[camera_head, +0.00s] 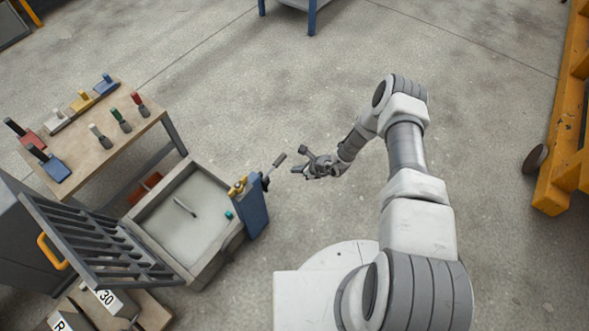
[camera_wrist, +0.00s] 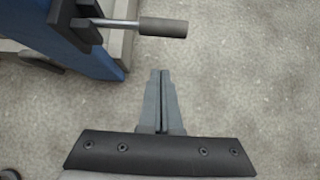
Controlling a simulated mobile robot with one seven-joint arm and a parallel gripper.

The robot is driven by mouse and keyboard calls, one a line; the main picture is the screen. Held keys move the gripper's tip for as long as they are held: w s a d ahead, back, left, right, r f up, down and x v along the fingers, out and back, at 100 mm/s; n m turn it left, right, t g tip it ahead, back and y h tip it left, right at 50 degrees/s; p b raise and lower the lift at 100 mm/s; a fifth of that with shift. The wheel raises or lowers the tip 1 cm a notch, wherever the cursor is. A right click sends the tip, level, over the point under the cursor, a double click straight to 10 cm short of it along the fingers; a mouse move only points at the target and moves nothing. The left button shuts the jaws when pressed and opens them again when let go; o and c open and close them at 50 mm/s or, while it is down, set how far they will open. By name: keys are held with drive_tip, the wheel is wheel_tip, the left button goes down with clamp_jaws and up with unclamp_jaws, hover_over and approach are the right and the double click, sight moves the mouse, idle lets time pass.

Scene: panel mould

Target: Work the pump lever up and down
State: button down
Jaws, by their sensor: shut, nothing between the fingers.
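The pump is a blue panel (camera_head: 252,208) on the right side of the concrete-filled mould. Its lever (camera_head: 274,166) is a thin metal rod with a dark grey cylindrical grip, sticking out to the upper right. In the wrist view the lever grip (camera_wrist: 163,27) lies level at the top, joined by its rod to a black bracket on the blue panel (camera_wrist: 105,65). My gripper (camera_head: 297,171) is just right of the lever's grip in the head view. In the wrist view its fingers (camera_wrist: 161,75) are together and empty, apart from the grip in the picture.
The mould (camera_head: 165,256) holds a small rod and a teal piece. A dark slatted grate (camera_head: 95,240) with a yellow handle leans at its left. A wooden table (camera_head: 75,165) with several coloured tools stands behind. Open floor (camera_head: 330,65) lies beyond my gripper.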

sight(281, 161)
drive_tip(key=b+x, duration=0.4)
drive_tip(key=x, duration=0.4)
drive_tip(key=shift+w+a+r, duration=0.1)
drive_tip(key=shift+r, duration=0.95)
drive_tip(key=shift+w+a+r, duration=0.1)
drive_tip(key=shift+r, duration=0.9)
drive_tip(key=shift+a+r+p, duration=0.15)
drive_tip(key=shift+r+p, duration=1.25)
drive_tip(key=shift+p, duration=0.3)
drive_tip(key=p, duration=0.1)
drive_tip(key=r+p, duration=0.2)
drive_tip(key=shift+s+a+r, duration=0.2)
drive_tip(key=shift+s+a, duration=0.15)
drive_tip(key=shift+s, duration=0.05)
drive_tip(key=shift+a+r, duration=0.1)
